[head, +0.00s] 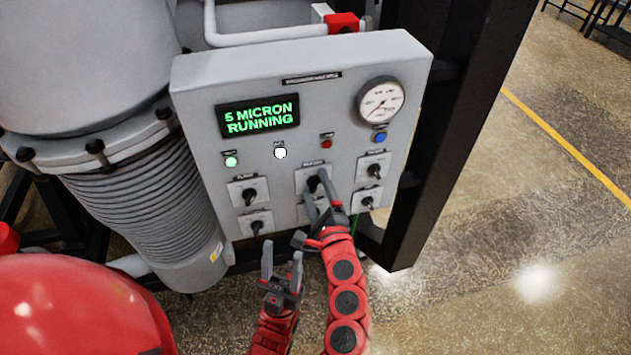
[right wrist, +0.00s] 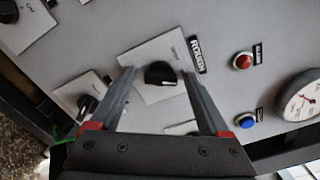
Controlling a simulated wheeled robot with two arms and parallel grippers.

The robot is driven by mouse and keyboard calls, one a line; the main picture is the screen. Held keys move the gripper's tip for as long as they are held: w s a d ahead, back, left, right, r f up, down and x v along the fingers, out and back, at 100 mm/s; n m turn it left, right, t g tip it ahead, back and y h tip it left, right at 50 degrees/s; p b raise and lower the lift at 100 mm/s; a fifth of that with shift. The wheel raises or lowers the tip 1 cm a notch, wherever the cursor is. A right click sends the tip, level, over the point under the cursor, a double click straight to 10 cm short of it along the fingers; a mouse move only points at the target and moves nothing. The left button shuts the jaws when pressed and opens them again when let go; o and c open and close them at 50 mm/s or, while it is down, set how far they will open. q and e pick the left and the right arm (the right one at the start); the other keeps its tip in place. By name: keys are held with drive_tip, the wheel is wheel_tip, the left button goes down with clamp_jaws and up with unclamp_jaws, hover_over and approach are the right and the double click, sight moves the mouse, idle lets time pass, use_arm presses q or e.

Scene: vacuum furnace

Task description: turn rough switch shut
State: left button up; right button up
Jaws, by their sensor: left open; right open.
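The rough switch is a black knob on a white square plate. It shows in the right wrist view (right wrist: 161,74) beside a black "ROUGH" label (right wrist: 197,55), and in the head view at the panel's middle (head: 313,184). My right gripper (head: 316,192) is open at the panel. In the right wrist view its two fingers (right wrist: 159,80) stand on either side of the knob, with a gap to each side. Whether the fingertips touch the plate I cannot tell. My left gripper (head: 281,262) is open and empty, below the panel, fingers pointing up.
The grey control panel (head: 205,90) has a green display (head: 258,116) reading "5 MICRON RUNNING", a round gauge (head: 380,99), a red button (head: 327,144) and a blue button (head: 379,138). Several similar black switches flank the rough switch. A ribbed grey cylinder (head: 140,195) stands left. Open floor lies right.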

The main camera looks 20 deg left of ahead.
drive_tip(key=shift+s+r, duration=0.1)
drive_tip(key=shift+s, duration=0.05)
drive_tip(key=shift+s+d, duration=0.1)
drive_tip(key=shift+c, duration=0.6)
clamp_jaws()
drive_tip(key=n+b, duration=0.1)
drive_tip(key=n, duration=0.3)
drive_tip(key=n+b, duration=0.1)
drive_tip(key=n, duration=0.1)
drive_tip(key=shift+f+n+b, duration=0.2)
drive_tip(key=shift+n+b, duration=0.1)
drive_tip(key=n+b, duration=0.1)
drive_tip(key=n, duration=0.4)
drive_tip(key=shift+b, duration=0.4)
drive_tip(key=shift+n, duration=0.3)
